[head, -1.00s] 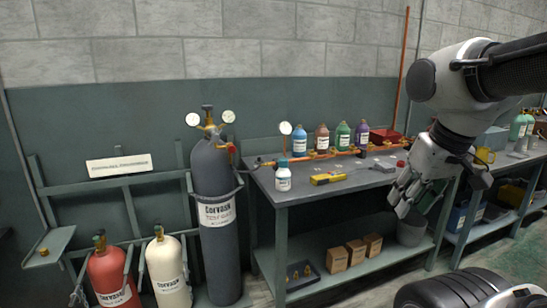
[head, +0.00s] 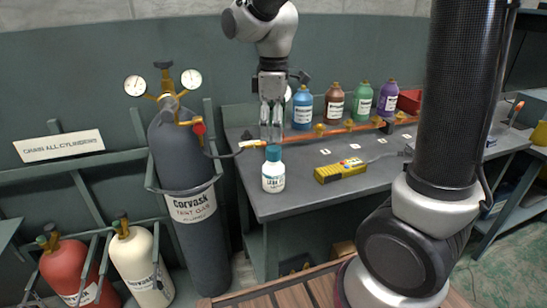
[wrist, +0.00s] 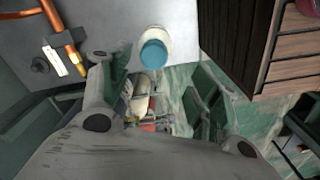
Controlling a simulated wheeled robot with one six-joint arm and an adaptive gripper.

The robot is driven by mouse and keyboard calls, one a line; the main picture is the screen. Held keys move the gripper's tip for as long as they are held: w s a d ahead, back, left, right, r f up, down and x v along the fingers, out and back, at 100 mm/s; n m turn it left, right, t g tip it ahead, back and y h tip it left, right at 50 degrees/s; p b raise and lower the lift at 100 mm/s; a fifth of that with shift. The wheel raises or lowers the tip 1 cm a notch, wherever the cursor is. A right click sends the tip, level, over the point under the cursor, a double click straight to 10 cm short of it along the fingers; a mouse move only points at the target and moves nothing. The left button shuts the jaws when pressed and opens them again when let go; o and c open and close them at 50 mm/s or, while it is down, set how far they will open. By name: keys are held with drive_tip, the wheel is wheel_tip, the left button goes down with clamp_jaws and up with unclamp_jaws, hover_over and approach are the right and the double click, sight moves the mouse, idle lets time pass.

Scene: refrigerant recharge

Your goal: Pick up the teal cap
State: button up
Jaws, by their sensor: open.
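The teal cap (head: 273,152) is on a white bottle (head: 273,177) that stands upright near the front left edge of the grey workbench (head: 300,206). My gripper (head: 271,136) points down from above, with its fingers just over the cap. In the wrist view the cap (wrist: 154,53) shows from above as a round teal disc ahead of my gripper, between the fingers as seen there. The fingers are apart and empty. Whether they touch the cap I cannot tell.
A grey gas cylinder (head: 187,190) with gauges stands left of the bench. An orange pipe (head: 310,134) runs behind the bottle, with coloured bottles (head: 334,105) beyond. A yellow device (head: 340,171) lies to the right. Wooden slats (head: 290,290) show in front of the bench.

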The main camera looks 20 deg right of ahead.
sight(273, 148)
drive_tip(key=f, duration=0.5)
drive_tip(key=w+f, duration=0.1)
drive_tip(key=f, duration=0.1)
drive_tip(key=shift+d+f, duration=0.1)
drive_tip(key=shift+f, duration=0.25)
drive_tip(key=shift+c, duration=0.4)
drive_tip(key=c, duration=0.9)
